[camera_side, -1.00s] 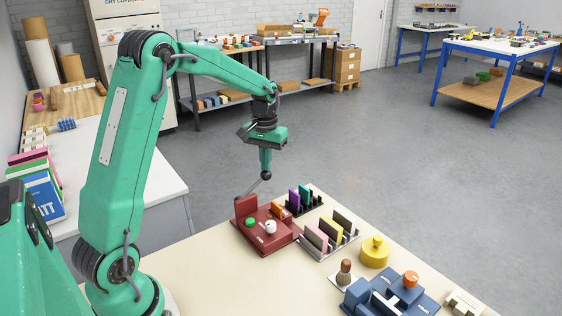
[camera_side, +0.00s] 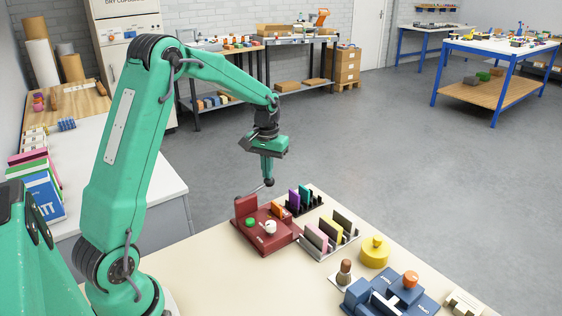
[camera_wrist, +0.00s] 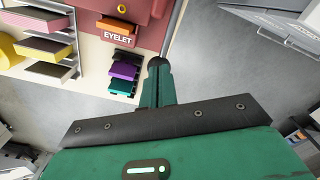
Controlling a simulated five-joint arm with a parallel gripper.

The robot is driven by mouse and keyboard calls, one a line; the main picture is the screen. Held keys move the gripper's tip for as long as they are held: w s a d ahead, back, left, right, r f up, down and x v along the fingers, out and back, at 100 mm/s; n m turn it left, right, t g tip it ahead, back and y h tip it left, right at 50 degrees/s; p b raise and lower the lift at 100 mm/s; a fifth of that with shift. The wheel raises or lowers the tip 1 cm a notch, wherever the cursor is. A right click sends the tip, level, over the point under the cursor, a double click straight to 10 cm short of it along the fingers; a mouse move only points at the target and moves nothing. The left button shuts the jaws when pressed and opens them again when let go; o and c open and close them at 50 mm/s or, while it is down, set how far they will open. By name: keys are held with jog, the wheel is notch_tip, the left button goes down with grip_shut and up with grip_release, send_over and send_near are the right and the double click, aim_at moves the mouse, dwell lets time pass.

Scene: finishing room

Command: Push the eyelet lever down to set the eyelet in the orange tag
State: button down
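The red eyelet press (camera_side: 262,240) stands on the cream bench in the side view. Its grey lever (camera_side: 250,193) slopes up to the right from the press's back-left block to a dark knob. My gripper (camera_side: 268,180) is over that knob, its tip at or touching it; a gap is not visible. In the wrist view my gripper's fingers (camera_wrist: 159,88) are together, with the dark round knob (camera_wrist: 159,62) at their tips. The orange tag (camera_wrist: 114,24) lies on the press by the EYELET label, below a small yellow ring (camera_wrist: 121,8). The press's far part is cut off there.
A black rack (camera_side: 311,207) with purple and teal pieces stands right of the press. A grey rack (camera_side: 330,247) of coloured pieces, a yellow round item (camera_side: 375,252), a brush (camera_side: 345,270) and a blue fixture (camera_side: 420,301) are nearer. The bench front is bare.

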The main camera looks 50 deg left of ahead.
aim_at(268, 181)
jog(key=shift+f, duration=2.15)
jog(key=shift+s+r, duration=0.2)
jog(key=shift+r, duration=4.65)
jog(key=shift+r, duration=0.1)
notch_tip(268, 181, up, 4)
jog(key=shift+f, duration=0.1)
